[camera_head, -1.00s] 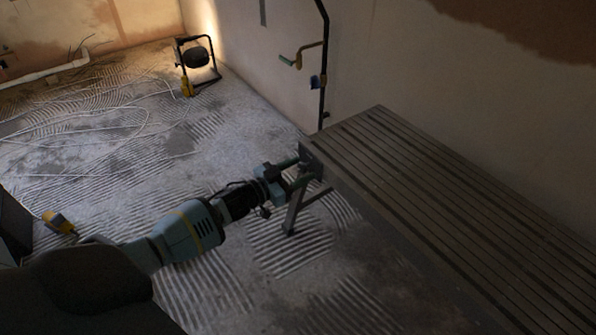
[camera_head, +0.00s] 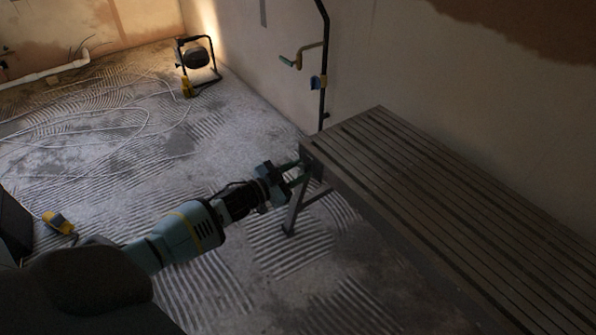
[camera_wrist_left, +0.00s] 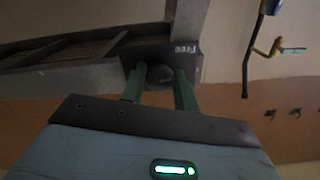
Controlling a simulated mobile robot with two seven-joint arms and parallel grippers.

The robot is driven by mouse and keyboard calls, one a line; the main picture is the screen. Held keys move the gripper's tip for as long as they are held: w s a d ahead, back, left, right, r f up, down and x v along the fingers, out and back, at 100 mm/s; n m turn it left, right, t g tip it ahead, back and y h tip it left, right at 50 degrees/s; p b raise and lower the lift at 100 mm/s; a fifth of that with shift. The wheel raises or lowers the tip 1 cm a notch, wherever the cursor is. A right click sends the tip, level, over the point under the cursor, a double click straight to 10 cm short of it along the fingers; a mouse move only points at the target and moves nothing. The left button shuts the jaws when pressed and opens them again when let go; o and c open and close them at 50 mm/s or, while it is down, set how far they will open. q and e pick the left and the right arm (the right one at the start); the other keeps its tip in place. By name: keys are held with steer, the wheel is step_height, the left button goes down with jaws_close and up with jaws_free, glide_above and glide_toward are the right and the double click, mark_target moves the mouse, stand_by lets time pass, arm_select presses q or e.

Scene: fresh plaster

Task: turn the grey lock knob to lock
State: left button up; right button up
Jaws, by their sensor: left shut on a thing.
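The grey lock knob (camera_wrist_left: 160,76) shows as a dark round shape in the left wrist view. It sits on a dark plate (camera_wrist_left: 188,52) with small light lettering at its right, at the end of the slatted bench. My left gripper (camera_head: 301,171) reaches the bench's near-left corner in the head view. Its two green fingers (camera_wrist_left: 160,85) are on either side of the knob in the left wrist view, shut on it. The fingers hide the knob's sides, and its turn angle is hard to read. My right gripper is not in view.
The slatted bench (camera_head: 440,190) runs along the wall on the right. Its folding leg (camera_head: 292,215) stands just below my gripper. The ridged floor left of the bench is mostly clear.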

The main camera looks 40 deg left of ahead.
arm_select(q)
steer(key=m, duration=0.3)
steer(key=shift+m, duration=0.4)
steer(key=m, duration=0.3)
steer(key=shift+a+m+b, duration=0.1)
steer(key=shift+m+b, duration=0.2)
steer(key=shift+b, duration=0.1)
steer(key=m, duration=0.2)
steer(key=shift+m, duration=0.4)
steer(key=m+b, duration=0.1)
steer(key=m, duration=0.1)
steer(key=shift+m, duration=0.3)
steer(key=m+b, duration=0.1)
steer(key=m, duration=0.3)
steer(key=shift+m, duration=0.3)
steer(key=shift+r+m+b, duration=0.1)
steer(key=shift+m+b, duration=0.4)
steer(key=shift+m, duration=0.6)
steer(key=shift+m+b, duration=0.3)
steer(key=shift+m, duration=0.5)
